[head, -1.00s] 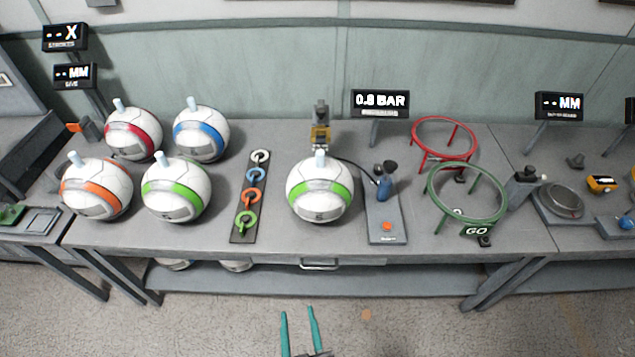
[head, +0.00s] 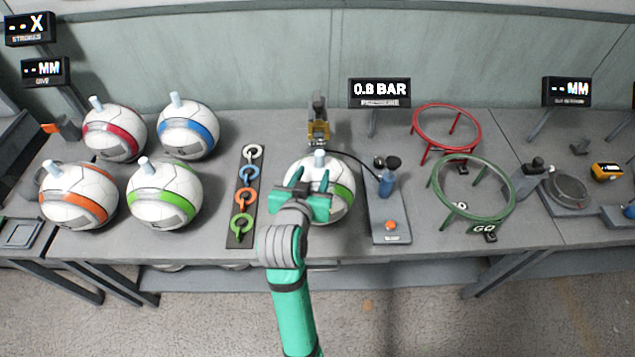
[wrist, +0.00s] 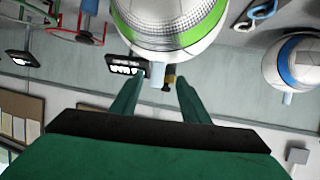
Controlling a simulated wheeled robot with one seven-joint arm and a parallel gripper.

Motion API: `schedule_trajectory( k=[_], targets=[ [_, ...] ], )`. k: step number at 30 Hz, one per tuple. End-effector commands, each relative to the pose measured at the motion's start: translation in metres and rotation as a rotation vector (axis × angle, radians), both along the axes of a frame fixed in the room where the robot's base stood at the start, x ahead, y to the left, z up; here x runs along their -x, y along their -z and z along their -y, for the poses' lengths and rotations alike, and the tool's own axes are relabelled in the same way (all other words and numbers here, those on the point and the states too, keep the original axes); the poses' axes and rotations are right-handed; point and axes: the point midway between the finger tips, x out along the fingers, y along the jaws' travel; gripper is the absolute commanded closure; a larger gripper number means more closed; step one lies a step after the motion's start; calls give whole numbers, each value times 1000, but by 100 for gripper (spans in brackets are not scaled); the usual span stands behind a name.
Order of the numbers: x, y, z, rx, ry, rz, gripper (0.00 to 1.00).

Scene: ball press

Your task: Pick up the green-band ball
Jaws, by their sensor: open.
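A white ball with a green band (head: 343,195) sits at the middle of the bench, a pale blue peg on its top. A second green-band ball (head: 165,193) stands at the left front. My gripper (head: 309,182) is open and empty, in front of the middle ball and hiding part of it. In the wrist view that ball (wrist: 172,22) fills the top, its peg pointing down toward the space between my two spread fingers (wrist: 160,85). I cannot tell whether the fingers touch it.
Left are orange-band (head: 79,195), red-band (head: 115,134) and blue-band (head: 190,128) balls. A strip of coloured rings (head: 240,207) lies left of the middle ball, a pump (head: 386,215) right of it. Red (head: 447,127) and green (head: 471,189) hoops stand further right. A display (head: 380,92) reads 0.8 BAR.

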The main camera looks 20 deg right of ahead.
Motion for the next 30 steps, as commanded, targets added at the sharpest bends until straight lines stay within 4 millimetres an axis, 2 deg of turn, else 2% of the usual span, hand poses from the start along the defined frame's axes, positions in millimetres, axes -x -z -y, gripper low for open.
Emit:
schedule_trajectory(
  k=[3,7,15,23,30],
  targets=[
    [-6,-13,4,-17,24,3,58],
    [-12,-14,8,-24,34,2,58],
    [-42,1,26,-23,34,1,58],
    [-56,8,34,-23,31,1,58],
    [-80,20,55,-24,36,1,58]
  ],
)
